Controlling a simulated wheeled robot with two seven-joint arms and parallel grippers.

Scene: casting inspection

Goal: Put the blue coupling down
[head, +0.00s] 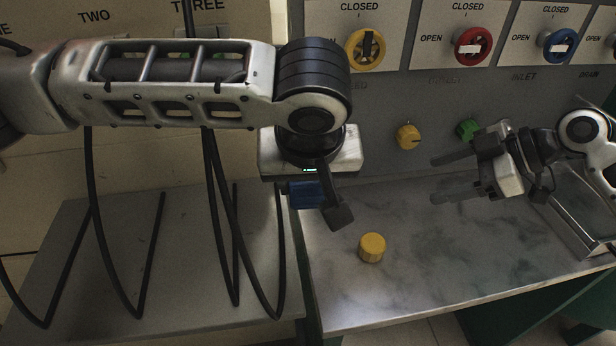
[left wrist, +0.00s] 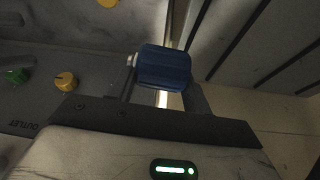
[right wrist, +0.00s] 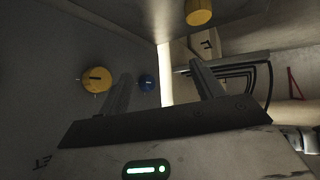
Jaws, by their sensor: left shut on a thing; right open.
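My left gripper (head: 318,205) is shut on the blue coupling (head: 305,194). In the head view they appear by the metal bench's left edge, close to the panel; I cannot tell the height. The left wrist view shows the coupling (left wrist: 163,67) lying sideways between the fingers, with a pale metal stub at its left end. My right gripper (head: 440,178) is open and empty, off to the right in front of the panel. Between its fingers, the right wrist view shows a small blue round thing (right wrist: 148,83) in the distance; I cannot tell whether it is the coupling.
A yellow cylinder (head: 372,247) stands on the metal bench (head: 450,280), with bare surface around it. A grey table (head: 180,270) is to the left, with black cables in front. The panel carries a yellow knob (head: 408,136), a green knob (head: 467,129) and valve handles above.

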